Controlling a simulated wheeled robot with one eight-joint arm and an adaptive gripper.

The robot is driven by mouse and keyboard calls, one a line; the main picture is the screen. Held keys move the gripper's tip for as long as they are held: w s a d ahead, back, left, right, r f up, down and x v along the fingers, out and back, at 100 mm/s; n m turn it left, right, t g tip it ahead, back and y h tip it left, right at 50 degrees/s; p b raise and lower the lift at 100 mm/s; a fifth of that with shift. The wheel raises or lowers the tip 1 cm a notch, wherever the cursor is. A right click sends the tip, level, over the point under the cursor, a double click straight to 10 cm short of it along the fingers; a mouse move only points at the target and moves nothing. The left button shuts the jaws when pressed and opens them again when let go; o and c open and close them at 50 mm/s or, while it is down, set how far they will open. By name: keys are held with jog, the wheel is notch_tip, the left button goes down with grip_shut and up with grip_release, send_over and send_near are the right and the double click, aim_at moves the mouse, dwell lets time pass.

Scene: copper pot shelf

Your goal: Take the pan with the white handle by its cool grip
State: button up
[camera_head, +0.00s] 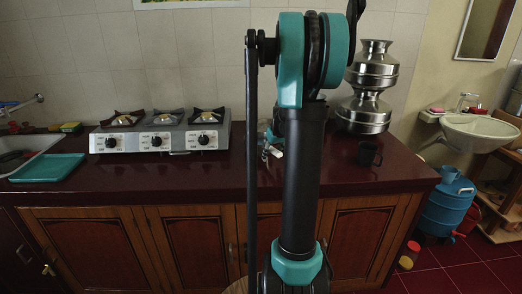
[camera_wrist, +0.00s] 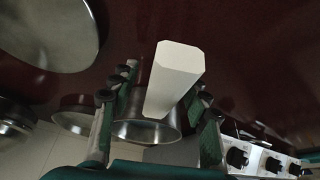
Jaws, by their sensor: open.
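The white handle (camera_wrist: 174,72) is a blocky grip in the wrist view, pointing up toward the camera. It joins a shiny metal pan (camera_wrist: 140,128) below it. My gripper (camera_wrist: 160,95) is open, with one finger on each side of the handle and pan. I cannot tell whether either finger touches them. In the head view a small white piece, seemingly the handle (camera_head: 275,152), shows just left of my arm over the counter. My arm hides most of the pan and gripper there.
A three-burner stove (camera_head: 160,138) stands left on the dark red counter (camera_head: 150,185), with a teal tray (camera_head: 48,168) farther left. Stacked steel pots (camera_head: 365,115) and a dark mug (camera_head: 368,153) stand right of my arm. A round metal piece (camera_wrist: 50,30) fills the wrist view's upper left.

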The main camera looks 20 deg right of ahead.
jog(key=shift+w+f, duration=0.1)
jog(key=shift+f, duration=0.25)
jog(key=shift+c, duration=0.3)
grip_shut()
dwell(0.4)
